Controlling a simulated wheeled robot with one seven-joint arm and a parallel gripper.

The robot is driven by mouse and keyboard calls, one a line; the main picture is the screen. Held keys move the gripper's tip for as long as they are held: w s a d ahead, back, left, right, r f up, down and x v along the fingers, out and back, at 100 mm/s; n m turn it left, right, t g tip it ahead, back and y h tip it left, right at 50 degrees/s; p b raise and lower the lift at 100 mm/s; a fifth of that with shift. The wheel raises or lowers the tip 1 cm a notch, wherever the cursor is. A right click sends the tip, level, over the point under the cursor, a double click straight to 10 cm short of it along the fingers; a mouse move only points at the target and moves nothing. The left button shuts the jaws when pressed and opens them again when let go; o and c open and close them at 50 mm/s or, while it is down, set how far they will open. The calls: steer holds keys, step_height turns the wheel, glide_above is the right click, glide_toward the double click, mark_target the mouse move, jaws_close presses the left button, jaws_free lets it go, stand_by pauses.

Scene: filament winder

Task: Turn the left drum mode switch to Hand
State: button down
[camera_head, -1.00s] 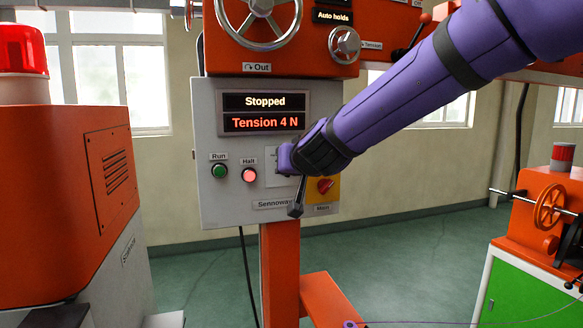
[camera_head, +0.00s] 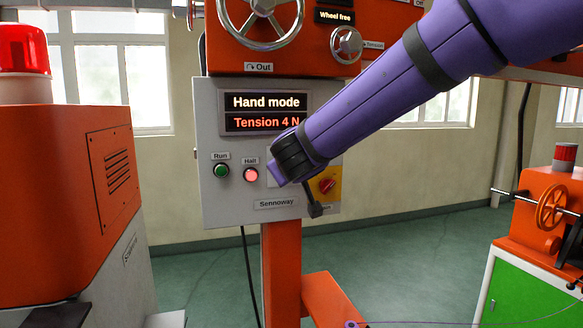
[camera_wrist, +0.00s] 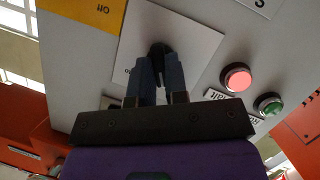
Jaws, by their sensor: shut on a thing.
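The mode switch, a dark knob (camera_wrist: 160,52) on a pale plate (camera_wrist: 190,35), shows in the wrist view between my fingertips. My gripper (camera_wrist: 160,68) is shut on this knob. In the head view my purple forearm and wrist cover the switch, so its pointer cannot be seen there. The display (camera_head: 265,102) on the grey control panel (camera_head: 225,205) reads "Hand mode". The line below it reads "Tension 4 N".
A green Run button (camera_head: 222,171) and a lit red Halt button (camera_head: 251,175) sit left of my wrist. A red Main switch (camera_head: 327,186) on a yellow plate is close on the right. A handwheel (camera_head: 262,20) is above. An orange cabinet (camera_head: 60,180) stands at left.

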steer(key=shift+f+n+t+h, duration=0.1)
steer(key=shift+n+t+h, duration=0.3)
steer(key=shift+n, duration=0.5)
steer(key=c, duration=1.1)
jaws_free()
steer(key=shift+c, duration=0.2)
steer(key=v, duration=1)
steer(key=shift+s, duration=0.3)
steer(key=shift+a, duration=0.1)
